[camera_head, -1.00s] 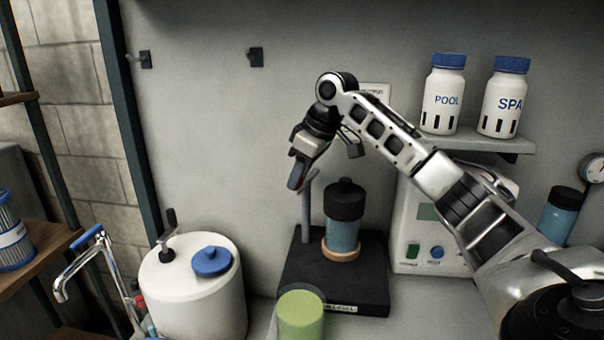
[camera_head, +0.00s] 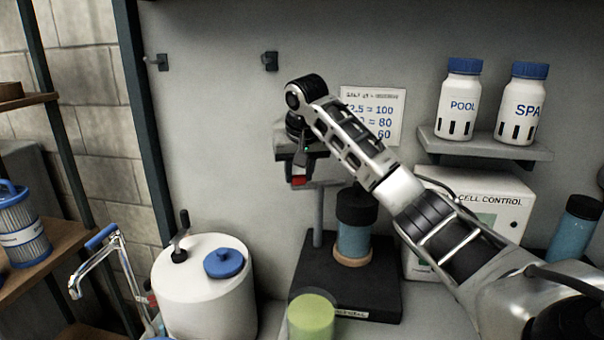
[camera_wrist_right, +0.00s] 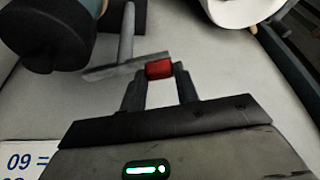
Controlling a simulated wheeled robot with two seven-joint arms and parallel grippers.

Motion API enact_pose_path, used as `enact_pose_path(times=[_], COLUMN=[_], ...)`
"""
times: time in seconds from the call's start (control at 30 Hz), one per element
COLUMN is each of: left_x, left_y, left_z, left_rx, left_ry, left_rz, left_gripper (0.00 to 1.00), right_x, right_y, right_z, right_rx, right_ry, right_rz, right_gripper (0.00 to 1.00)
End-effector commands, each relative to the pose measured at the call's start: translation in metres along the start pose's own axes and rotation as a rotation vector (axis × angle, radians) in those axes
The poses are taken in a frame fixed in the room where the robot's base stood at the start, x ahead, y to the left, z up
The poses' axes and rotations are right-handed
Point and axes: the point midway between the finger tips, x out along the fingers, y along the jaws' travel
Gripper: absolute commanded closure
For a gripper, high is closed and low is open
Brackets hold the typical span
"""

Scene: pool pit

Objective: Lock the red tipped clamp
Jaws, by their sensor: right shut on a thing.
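The clamp's red tip (camera_head: 299,180) shows at my right gripper (camera_head: 298,172) in the head view. In the right wrist view the red tip (camera_wrist_right: 159,69) sits between the fingertips of my right gripper (camera_wrist_right: 160,78), which is shut on it. The clamp's grey lever (camera_wrist_right: 120,66) runs left from the tip to a grey post. This post (camera_head: 318,218) stands on a black base (camera_head: 345,300), left of a blue cylinder with a black cap (camera_head: 354,240). My gripper and wrist hide part of the lever in the head view. My left gripper is not in view.
A white tank (camera_head: 205,285) with a blue lid stands left of the base. A green-topped cylinder (camera_head: 312,318) stands in front. A control box (camera_head: 490,205) and a shelf (camera_head: 485,147) with two bottles are at right, near my arm.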

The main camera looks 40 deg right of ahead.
Motion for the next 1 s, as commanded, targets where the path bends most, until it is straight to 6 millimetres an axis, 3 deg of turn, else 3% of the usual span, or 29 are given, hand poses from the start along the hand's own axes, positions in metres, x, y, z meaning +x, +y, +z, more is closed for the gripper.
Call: enact_pose_path(times=[0.5, 1.0], left_x=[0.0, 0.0], left_y=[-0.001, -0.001], left_z=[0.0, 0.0], left_rx=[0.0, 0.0], left_ry=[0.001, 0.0], left_rz=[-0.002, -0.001], left_gripper=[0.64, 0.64], right_x=[0.005, 0.006], right_y=[0.0, 0.002], right_z=[-0.016, -0.019], right_rx=[0.314, 0.373], right_ry=[0.002, 0.005], right_rz=[0.126, 0.151], right_gripper=[0.92, 0.92])
